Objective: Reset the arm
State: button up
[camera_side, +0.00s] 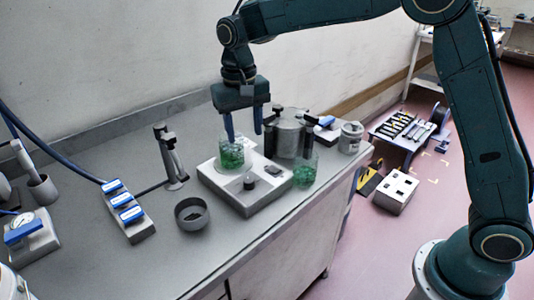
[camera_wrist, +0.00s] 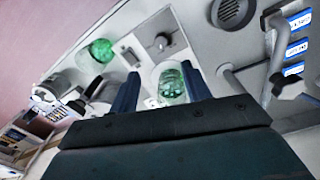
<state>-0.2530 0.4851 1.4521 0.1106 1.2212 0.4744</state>
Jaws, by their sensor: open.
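My gripper (camera_side: 243,138) is open, its two blue fingers pointing down over the white plate device (camera_side: 213,177). A glass beaker with green contents (camera_side: 231,158) stands on that device; in the side view the left finger overlaps its rim. In the wrist view my gripper (camera_wrist: 160,70) has this beaker (camera_wrist: 172,88) showing between its fingers, nearer the right one. I cannot tell whether a finger touches the glass. Nothing is held. A second beaker with green contents (camera_side: 304,174) stands at the device's right side; it also shows in the wrist view (camera_wrist: 101,51).
A metal pot (camera_side: 289,138) stands close right of my gripper. A clamp stand (camera_side: 171,160), a grey bowl (camera_side: 191,215) and a rack with blue-labelled pieces (camera_side: 128,212) are to the left. The wall is behind. The space above the bench's front is clear.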

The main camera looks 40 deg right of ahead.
jog(key=s+d+r+n+t, duration=0.1)
jog(key=s+d+r, duration=0.2)
jog(key=s, duration=0.4)
jog(key=s+d+r+n+t, duration=0.1)
jog(key=s+d+r+t, duration=0.15)
jog(key=s, duration=0.45)
jog(key=s+d+r+n+t, duration=0.1)
jog(key=s+d+r, duration=0.3)
jog(key=s, duration=0.4)
jog(key=s+d+f+t, duration=0.1)
jog(key=s+f, duration=0.2)
jog(key=s, duration=0.5)
jog(key=shift+s+d+f+n, duration=0.2)
jog(key=shift+d+f+n, duration=0.05)
jog(key=shift+f+n, duration=0.15)
